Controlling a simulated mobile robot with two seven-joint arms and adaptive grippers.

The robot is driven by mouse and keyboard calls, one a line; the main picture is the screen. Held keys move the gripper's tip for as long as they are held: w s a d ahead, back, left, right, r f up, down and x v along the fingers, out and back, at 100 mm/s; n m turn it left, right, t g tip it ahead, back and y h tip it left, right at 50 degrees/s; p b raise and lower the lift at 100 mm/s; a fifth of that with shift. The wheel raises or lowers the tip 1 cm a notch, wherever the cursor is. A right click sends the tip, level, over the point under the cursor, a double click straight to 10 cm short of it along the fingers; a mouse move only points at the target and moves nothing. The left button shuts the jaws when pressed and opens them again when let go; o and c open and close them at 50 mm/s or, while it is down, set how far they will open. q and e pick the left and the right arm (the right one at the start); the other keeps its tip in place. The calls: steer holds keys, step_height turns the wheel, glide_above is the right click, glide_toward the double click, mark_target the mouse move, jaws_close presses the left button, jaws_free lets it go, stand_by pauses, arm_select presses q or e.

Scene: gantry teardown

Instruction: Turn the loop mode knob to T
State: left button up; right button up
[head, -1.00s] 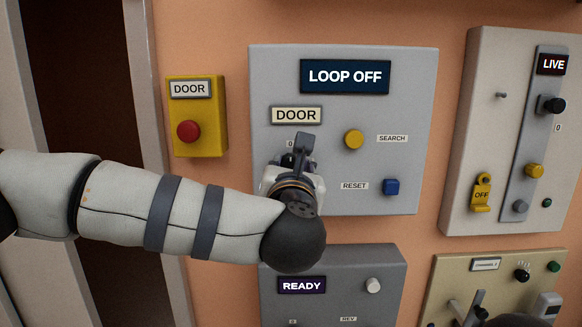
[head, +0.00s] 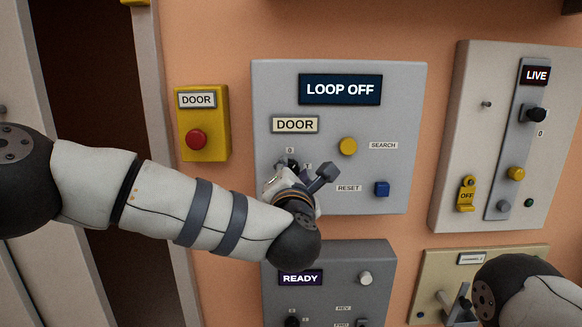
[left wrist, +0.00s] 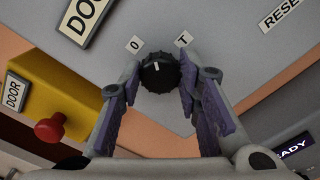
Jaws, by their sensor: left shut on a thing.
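The loop mode knob (left wrist: 160,73) is round and black with a pale pointer mark. In the left wrist view, the mark points up and slightly left, between the 0 label (left wrist: 134,44) and the T label (left wrist: 183,39). My left gripper (left wrist: 157,88) is shut on the knob, one purple-padded finger on each side. In the head view, my left gripper (head: 289,168) is at the grey door panel (head: 400,100), where the gripper and wrist mostly hide the knob. The panel's display (head: 340,89) reads LOOP OFF.
A yellow search button (head: 348,146) and blue reset button (head: 382,189) sit right of the knob. A yellow door box (head: 203,150) with a red button (head: 196,139) is to the left. A READY panel (head: 372,300) lies below. My right forearm shows at bottom right.

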arm_select(q)
steer(key=m, duration=0.1)
steer(key=m+p, duration=0.1)
steer(key=shift+r+m, duration=0.35)
steer(key=shift+m, duration=0.05)
steer(key=shift+f+m, duration=0.2)
steer(key=shift+m, duration=1.7)
steer(key=shift+f+m, duration=0.2)
steer(key=shift+m, duration=1.7)
arm_select(e)
steer(key=shift+w+r+t, duration=0.5)
steer(key=shift+w+r, duration=0.55)
steer(key=shift+w, duration=0.05)
arm_select(q)
steer(key=shift+m, duration=0.3)
steer(key=o, duration=1.1)
steer(key=shift+o, duration=0.2)
